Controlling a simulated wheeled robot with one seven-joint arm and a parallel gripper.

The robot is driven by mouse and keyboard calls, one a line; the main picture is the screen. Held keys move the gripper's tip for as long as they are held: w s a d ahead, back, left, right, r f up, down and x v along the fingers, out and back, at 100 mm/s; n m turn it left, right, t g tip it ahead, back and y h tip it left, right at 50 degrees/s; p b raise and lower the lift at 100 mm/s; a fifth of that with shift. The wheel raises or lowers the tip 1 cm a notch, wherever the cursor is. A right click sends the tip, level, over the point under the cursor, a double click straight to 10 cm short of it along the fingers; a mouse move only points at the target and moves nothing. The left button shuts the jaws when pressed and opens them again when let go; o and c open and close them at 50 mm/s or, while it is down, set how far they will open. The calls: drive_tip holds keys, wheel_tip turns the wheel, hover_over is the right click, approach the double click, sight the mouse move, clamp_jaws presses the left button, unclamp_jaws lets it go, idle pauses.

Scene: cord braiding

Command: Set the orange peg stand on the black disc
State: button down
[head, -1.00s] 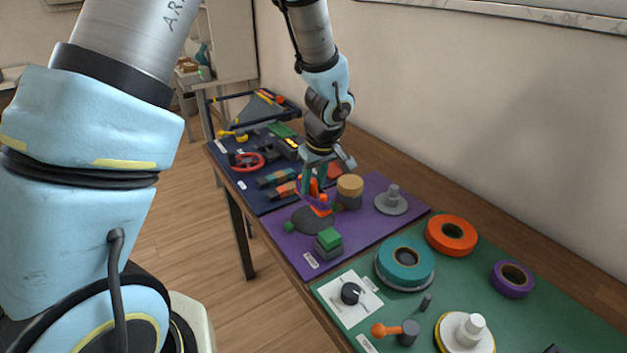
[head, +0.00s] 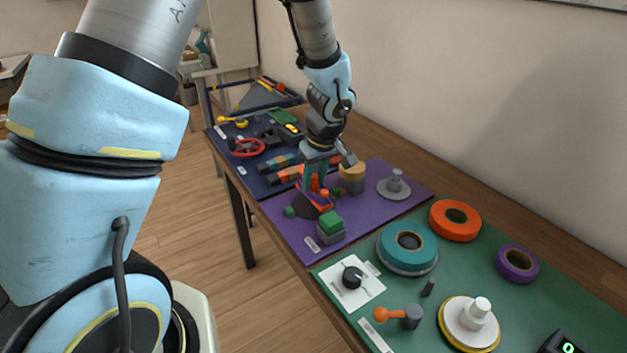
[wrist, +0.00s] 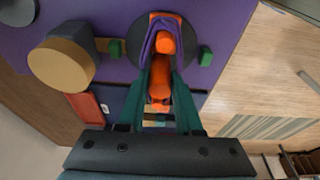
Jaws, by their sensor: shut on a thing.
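My gripper (head: 315,181) is shut on the orange peg stand (head: 325,202); its two teal fingers flank the stand's orange post in the wrist view (wrist: 160,76). A purple cord (wrist: 148,42) is looped over the stand. The black disc (head: 302,209) lies on the purple mat. In the wrist view the stand is over the disc (wrist: 196,40), whose dark edge shows on both sides. I cannot tell whether the stand's base touches the disc.
Green blocks (wrist: 206,56) (wrist: 117,49) sit on either side of the disc. A wood-topped grey cylinder (head: 351,178) stands close behind, and a grey peg base (head: 394,186) is farther right. A green-topped grey block (head: 330,226) stands in front.

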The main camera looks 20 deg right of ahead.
drive_tip(key=shift+f, duration=0.15)
idle(0.4)
drive_tip(key=shift+f+b, duration=0.45)
drive_tip(key=shift+b, duration=0.3)
drive_tip(key=shift+f+b, duration=0.5)
drive_tip(key=shift+b, duration=0.1)
drive_tip(key=c, duration=0.5)
unclamp_jaws()
drive_tip(key=shift+r, duration=0.1)
drive_tip(key=shift+r, duration=0.15)
drive_tip(key=shift+r+p, duration=2.6)
drive_tip(key=shift+r, duration=1.3)
